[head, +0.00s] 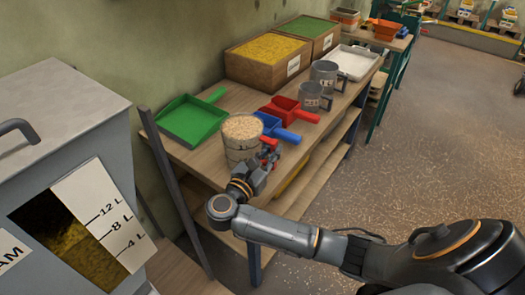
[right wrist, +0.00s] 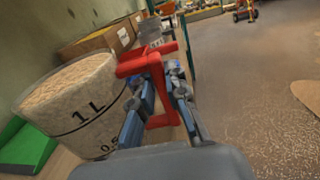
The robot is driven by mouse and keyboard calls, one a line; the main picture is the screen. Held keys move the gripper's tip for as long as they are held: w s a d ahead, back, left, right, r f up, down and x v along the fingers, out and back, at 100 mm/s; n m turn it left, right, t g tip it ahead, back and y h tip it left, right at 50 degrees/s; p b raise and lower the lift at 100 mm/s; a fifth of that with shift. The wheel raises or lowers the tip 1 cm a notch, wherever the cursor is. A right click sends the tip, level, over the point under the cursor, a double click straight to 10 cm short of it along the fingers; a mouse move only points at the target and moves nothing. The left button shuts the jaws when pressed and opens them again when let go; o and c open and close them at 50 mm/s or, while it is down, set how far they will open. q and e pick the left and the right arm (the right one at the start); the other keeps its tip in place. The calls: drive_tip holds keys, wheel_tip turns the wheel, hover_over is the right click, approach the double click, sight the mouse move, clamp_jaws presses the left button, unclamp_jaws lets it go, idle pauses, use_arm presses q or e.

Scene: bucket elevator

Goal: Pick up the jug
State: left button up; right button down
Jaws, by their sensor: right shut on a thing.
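The jug (head: 242,145) is clear, with a red handle, and is filled to near its rim with pale grain. It is upright at the near end of the wooden table. In the right wrist view the jug (right wrist: 88,112) shows a 1 L mark on its side. My right gripper (head: 264,166) is at the jug's right side. Its fingers are on either side of the red handle (right wrist: 157,88), and it is shut on it. I cannot tell whether the jug's base touches the table. My left gripper is not in view.
A green scoop (head: 190,121) lies left of the jug. A blue scoop (head: 277,129), a red scoop (head: 289,109) and grey metal jugs (head: 311,97) stand beyond it. Wooden boxes (head: 268,62) line the wall. A grey hopper (head: 60,125) stands at left.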

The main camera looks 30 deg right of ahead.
drive_tip(key=shift+r, duration=0.7)
drive_tip(key=s+a+r+b, duration=0.3)
drive_tip(key=s+a+r, duration=0.4)
drive_tip(key=a+r, duration=0.4)
drive_tip(key=shift+s+a+r, duration=0.2)
drive_tip(key=shift+a+r, duration=0.2)
drive_tip(key=shift+a, duration=0.05)
